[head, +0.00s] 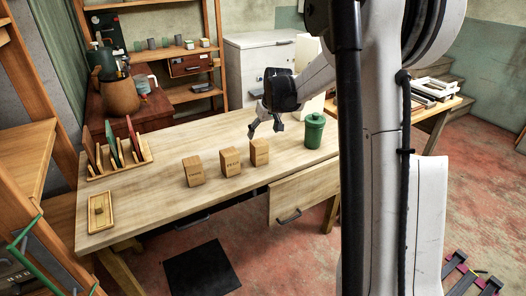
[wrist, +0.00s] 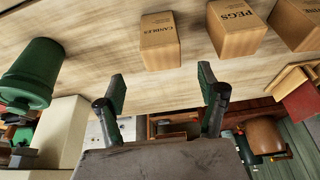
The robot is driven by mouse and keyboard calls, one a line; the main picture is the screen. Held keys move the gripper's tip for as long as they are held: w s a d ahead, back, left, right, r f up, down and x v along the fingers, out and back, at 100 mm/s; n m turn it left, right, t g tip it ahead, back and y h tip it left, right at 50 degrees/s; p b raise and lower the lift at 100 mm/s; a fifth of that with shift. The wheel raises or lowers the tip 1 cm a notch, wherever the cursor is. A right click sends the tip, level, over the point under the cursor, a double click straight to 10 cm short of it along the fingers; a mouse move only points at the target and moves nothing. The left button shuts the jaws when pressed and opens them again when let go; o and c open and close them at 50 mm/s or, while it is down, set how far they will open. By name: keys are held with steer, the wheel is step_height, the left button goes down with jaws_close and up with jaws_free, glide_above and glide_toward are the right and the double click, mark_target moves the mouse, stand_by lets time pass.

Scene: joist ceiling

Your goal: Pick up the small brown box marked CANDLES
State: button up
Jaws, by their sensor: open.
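The small brown box marked CANDLES (wrist: 160,42) stands upright on the wooden table, its label readable in the wrist view. By its place nearest the green canister, it is the rightmost of three brown boxes in the head view (head: 259,152). My gripper (head: 266,130) is open and empty, just above and behind this box in the head view. In the wrist view the spread fingers (wrist: 163,82) point toward the box, with a gap between the fingertips and it. Nothing hides the box in either view.
The similar PEGS box (wrist: 236,28) stands close beside it, with a third box (head: 194,170) farther left. A green lidded canister (head: 314,130) stands to the right. A wooden rack (head: 122,168) and small tray (head: 101,211) are at the left. Bare tabletop (head: 160,195) surrounds the boxes.

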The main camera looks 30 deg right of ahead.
mark_target(258, 149)
steer(key=b+x, duration=0.1)
steer(key=x, duration=1)
steer(key=shift+w+a+f, duration=0.15)
steer(key=shift+f, duration=0.2)
steer(key=c, duration=1.4)
